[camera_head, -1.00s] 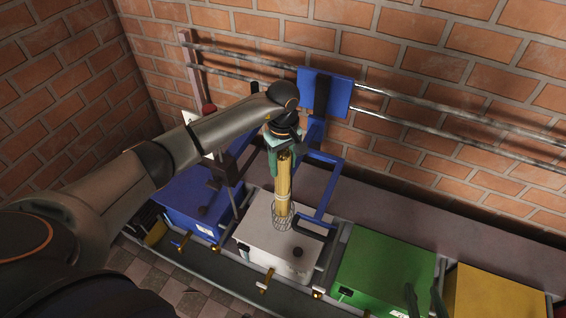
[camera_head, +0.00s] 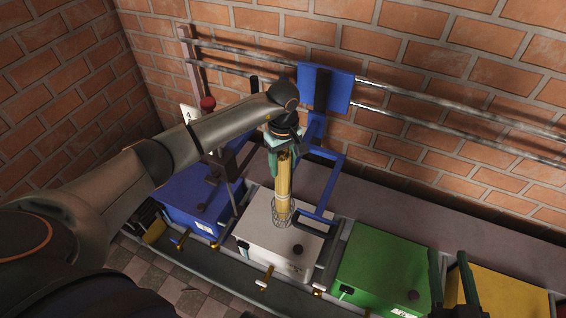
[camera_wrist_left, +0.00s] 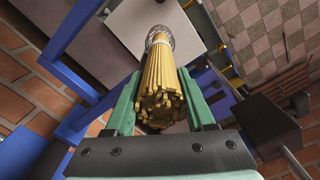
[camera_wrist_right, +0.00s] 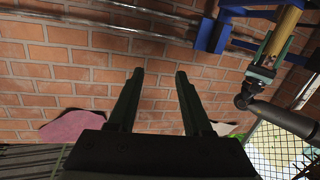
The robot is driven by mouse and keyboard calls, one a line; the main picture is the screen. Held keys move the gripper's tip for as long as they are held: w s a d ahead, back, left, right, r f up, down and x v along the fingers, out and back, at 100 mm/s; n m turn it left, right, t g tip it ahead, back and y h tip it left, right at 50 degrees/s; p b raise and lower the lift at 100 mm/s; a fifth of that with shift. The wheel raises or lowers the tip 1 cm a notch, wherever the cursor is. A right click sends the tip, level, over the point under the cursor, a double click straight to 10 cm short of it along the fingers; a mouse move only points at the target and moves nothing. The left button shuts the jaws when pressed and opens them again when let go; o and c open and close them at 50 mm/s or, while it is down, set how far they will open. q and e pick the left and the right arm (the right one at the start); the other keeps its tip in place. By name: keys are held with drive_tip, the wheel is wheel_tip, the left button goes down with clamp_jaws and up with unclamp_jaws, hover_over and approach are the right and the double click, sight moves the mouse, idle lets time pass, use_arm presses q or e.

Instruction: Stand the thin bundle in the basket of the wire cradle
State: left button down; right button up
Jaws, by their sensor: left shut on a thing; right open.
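The thin bundle (camera_head: 284,183) is a golden sheaf of sticks, upright or nearly so. My left gripper (camera_head: 283,155) is shut on its upper part. The wire cradle's round mesh basket (camera_head: 291,218) stands on the white box; the bundle's lower end shows within its outline. In the left wrist view the bundle (camera_wrist_left: 161,75) runs between the green fingers toward the basket (camera_wrist_left: 166,33). How deep the bundle sits, and whether it touches the bottom, I cannot tell. My right gripper (camera_wrist_right: 160,75) is open and empty; its fingers also show over the green and yellow boxes.
The white box (camera_head: 258,245) stands between a blue box (camera_head: 190,195) and a green box (camera_head: 375,265), with a yellow box (camera_head: 510,295) at the right. A blue frame (camera_head: 335,185) rises close behind the basket. Metal rails (camera_head: 430,125) run along the brick wall.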

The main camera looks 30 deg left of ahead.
use_arm(q)
drive_tip(key=shift+f+b, duration=0.3)
drive_tip(key=shift+f, duration=0.05)
drive_tip(key=shift+f+b, duration=0.5)
drive_tip(key=shift+f, duration=0.1)
use_arm(e)
wheel_tip(320, 180, up, 10)
drive_tip(key=n+t+y, duration=0.2)
drive_tip(key=t, duration=0.1)
drive_tip(key=shift+s+a+t+y, duration=0.15)
drive_tip(key=shift+a+t+y, duration=0.1)
drive_tip(key=shift+t+y, duration=0.15)
use_arm(q)
drive_tip(key=shift+c, duration=0.8)
unclamp_jaws()
use_arm(e)
drive_tip(key=shift+f, duration=0.15)
